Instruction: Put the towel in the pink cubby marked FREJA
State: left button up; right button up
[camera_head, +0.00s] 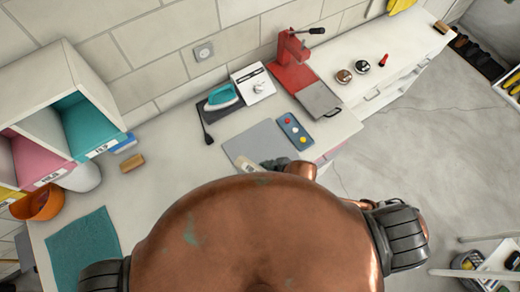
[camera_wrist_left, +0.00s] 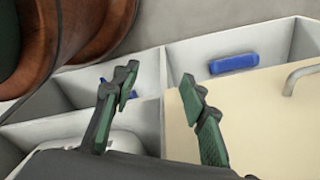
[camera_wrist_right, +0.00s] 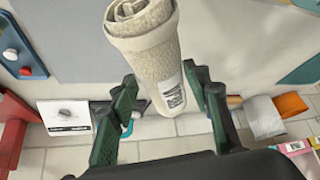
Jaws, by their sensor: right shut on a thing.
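A rolled cream towel (camera_wrist_right: 148,50) with a printed tag is between the fingers of my right gripper (camera_wrist_right: 166,85), which is shut on it. In the head view the towel (camera_head: 246,163) shows partly, with my right gripper (camera_head: 275,163) over the grey mat. The pink cubby (camera_head: 36,160) is at the far left, between a yellow and a teal one. Its label is too small to read surely. My left gripper (camera_wrist_left: 158,85) is open and empty above white compartments in the left wrist view; it is hidden in the head view.
An orange bowl (camera_head: 38,203) and a white rounded object (camera_head: 82,178) stand before the cubbies. A teal cloth or mat (camera_head: 84,250) lies front left. A wooden block (camera_head: 132,163), an iron (camera_head: 221,97) and a red press (camera_head: 290,62) stand on the counter. Blue objects (camera_wrist_left: 233,63) lie in white compartments.

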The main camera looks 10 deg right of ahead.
jog(key=shift+w+f+b, duration=0.75)
jog(key=shift+w+b, duration=0.1)
jog(key=shift+b, duration=0.35)
jog(key=w+f, duration=0.2)
jog(key=w, duration=0.1)
jog(key=w+f+p, duration=0.1)
jog(key=w+f, duration=0.1)
jog(key=w, duration=0.2)
jog(key=w+d+f+p, duration=0.1)
jog(key=w+f, duration=0.2)
jog(key=shift+w, duration=0.35)
jog(key=shift+w+d+f, duration=0.1)
jog(key=shift+w+f, duration=0.3)
jog(key=shift+f, duration=0.05)
jog(key=f, duration=0.3)
jog(key=shift+w+p, duration=0.2)
jog(key=shift+p, duration=0.2)
pick_arm(q)
jog(key=shift+s, duration=0.55)
pick_arm(e)
jog(key=shift+f, duration=0.3)
jog(key=shift+f, duration=0.15)
jog(key=o, duration=1.3)
jog(key=shift+o, duration=0.2)
